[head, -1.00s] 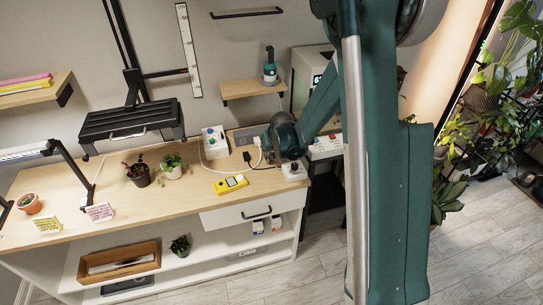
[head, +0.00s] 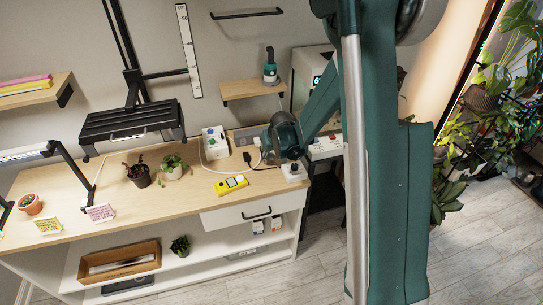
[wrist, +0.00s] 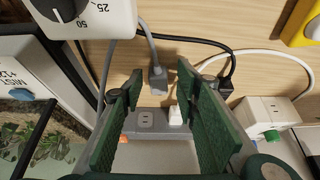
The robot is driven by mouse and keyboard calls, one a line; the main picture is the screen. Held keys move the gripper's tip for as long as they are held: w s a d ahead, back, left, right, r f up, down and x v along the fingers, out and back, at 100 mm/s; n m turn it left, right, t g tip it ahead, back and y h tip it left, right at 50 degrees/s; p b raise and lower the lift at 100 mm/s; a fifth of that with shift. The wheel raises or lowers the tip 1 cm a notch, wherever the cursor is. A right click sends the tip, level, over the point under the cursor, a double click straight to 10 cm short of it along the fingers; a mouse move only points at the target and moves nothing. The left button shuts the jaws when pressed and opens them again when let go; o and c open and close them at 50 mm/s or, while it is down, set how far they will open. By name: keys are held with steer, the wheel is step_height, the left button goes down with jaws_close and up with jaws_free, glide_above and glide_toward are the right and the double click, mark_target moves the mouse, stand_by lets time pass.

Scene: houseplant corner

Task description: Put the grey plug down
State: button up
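In the wrist view the grey plug (wrist: 158,82) lies on the wooden bench top with its grey cable running up the picture. My gripper (wrist: 159,76) has its two green fingers wide apart, one on each side of the plug, with a visible gap to each. Below the plug, between the fingers, is a grey power strip (wrist: 146,121) with a white plug (wrist: 177,116) in one of its sockets. In the head view my gripper (head: 287,152) is over the bench's right end, and the grey plug is hidden there.
A black plug (wrist: 226,86) lies right of the fingers. A white dial box (wrist: 85,16) is close at upper left, and a white box with a green button (wrist: 268,120) is at right. A yellow meter (head: 231,185) and potted plants (head: 172,167) stand left on the bench (head: 130,213).

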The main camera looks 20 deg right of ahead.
steer(key=p+v, duration=0.1)
steer(key=v, duration=1.1)
steer(key=shift+p, duration=0.3)
steer(key=shift+r, duration=0.15)
stand_by(0.3)
steer(key=s+a+r+t, duration=0.1)
steer(key=s+a+r, duration=0.2)
steer(key=s+r, duration=1.3)
steer(key=s+a+r+t, duration=0.1)
steer(key=s+r, duration=0.1)
steer(key=s, duration=1.8)
steer(key=shift+a+r, duration=0.2)
steer(key=shift+a, duration=0.05)
